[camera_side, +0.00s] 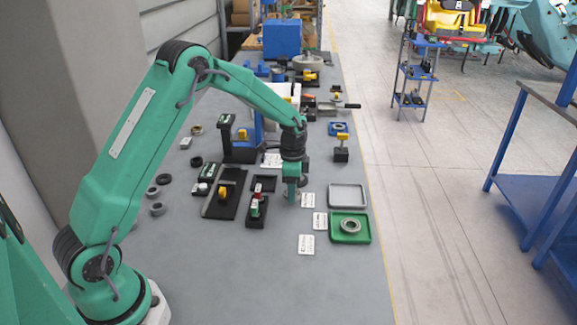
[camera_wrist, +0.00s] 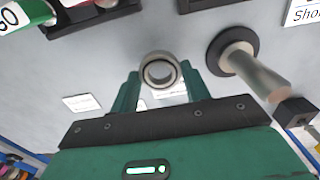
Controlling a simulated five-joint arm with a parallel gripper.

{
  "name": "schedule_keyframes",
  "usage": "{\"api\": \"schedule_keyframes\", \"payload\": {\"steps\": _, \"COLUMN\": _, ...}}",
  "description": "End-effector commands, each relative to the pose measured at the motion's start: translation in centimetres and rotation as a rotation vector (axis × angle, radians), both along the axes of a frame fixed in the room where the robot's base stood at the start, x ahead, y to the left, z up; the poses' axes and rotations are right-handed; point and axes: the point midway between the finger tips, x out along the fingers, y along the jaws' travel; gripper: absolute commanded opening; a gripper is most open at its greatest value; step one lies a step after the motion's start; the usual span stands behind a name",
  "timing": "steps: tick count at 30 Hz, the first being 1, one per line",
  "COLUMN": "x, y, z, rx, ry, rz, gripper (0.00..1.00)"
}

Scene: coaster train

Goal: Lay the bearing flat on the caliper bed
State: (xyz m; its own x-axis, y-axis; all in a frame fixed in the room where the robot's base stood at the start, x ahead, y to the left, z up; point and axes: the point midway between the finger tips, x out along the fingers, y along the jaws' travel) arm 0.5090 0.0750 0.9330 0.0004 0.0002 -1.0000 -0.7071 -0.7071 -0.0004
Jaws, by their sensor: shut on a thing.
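In the wrist view a metal ring bearing (camera_wrist: 160,70) sits between the two green fingers of my gripper (camera_wrist: 160,88), which is shut on it. In the side view my gripper (camera_side: 291,197) points down at the middle of the bench, low over its surface; the held bearing is mostly hidden there. A long black plate with a yellow part (camera_side: 226,190) lies left of my gripper and may be the caliper bed (camera_side: 219,211), but I cannot tell for sure. Another bearing (camera_side: 350,226) lies flat in a green tray (camera_side: 364,238) to the right.
An empty grey tray (camera_side: 347,196) stands right of my gripper. A small black device (camera_side: 256,212) stands close on the left. A metal post on a black ring (camera_wrist: 255,72) is beside the fingers in the wrist view. White label cards (camera_side: 306,244) lie nearby; the front bench is clear.

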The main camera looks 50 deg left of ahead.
Motion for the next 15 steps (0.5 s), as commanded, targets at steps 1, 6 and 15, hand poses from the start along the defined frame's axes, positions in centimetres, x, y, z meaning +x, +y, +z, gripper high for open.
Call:
{"api": "schedule_keyframes", "payload": {"steps": 1, "x": 0.0, "y": 0.0, "z": 0.3, "rx": 0.001, "ry": -0.002, "rz": 0.000, "gripper": 0.24}}
{"api": "schedule_keyframes", "payload": {"steps": 6, "x": 0.0, "y": 0.0, "z": 1.0, "rx": 0.001, "ry": -0.001, "rz": 0.000, "gripper": 0.24}}
{"api": "schedule_keyframes", "payload": {"steps": 15, "x": 0.0, "y": 0.0, "z": 2.2, "rx": 0.000, "ry": -0.001, "rz": 0.000, "gripper": 0.24}}
